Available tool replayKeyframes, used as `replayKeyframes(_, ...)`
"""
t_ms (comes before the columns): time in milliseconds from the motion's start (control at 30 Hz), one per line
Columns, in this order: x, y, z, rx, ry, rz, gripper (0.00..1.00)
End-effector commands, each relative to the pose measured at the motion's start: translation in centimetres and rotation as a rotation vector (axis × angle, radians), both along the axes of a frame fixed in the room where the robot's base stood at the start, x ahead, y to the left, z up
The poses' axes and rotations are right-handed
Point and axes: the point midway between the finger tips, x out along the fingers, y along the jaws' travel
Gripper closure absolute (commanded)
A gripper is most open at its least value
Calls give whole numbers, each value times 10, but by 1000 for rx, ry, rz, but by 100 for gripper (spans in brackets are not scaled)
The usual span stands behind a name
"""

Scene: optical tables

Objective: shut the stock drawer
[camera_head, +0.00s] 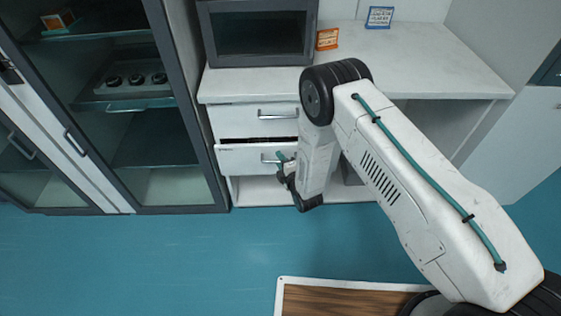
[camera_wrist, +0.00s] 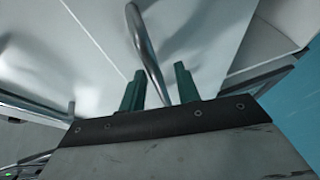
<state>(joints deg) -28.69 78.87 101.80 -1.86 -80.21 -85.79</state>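The lower white drawer (camera_head: 240,160) under the bench is pulled out a little. A dark gap shows along its top edge, and a small label on its front is too small to read. I take it to be the stock drawer. Its metal handle (camera_head: 270,158) is partly hidden by my gripper (camera_head: 283,165). In the wrist view the handle bar (camera_wrist: 144,45) runs between the two teal fingers of my gripper (camera_wrist: 158,88). The fingers stand apart with space beside the bar, so the gripper looks open around the handle.
The upper drawer (camera_head: 235,118) is closed. The bench top (camera_head: 430,65) carries a dark-fronted appliance (camera_head: 260,35), an orange card (camera_head: 327,39) and a blue card (camera_head: 379,17). A glass-doored cabinet (camera_head: 150,150) stands left. The teal floor (camera_head: 130,260) in front is clear.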

Motion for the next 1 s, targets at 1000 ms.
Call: replayKeyframes(1000, 44, 6, 1, 0, -1, 0, 100)
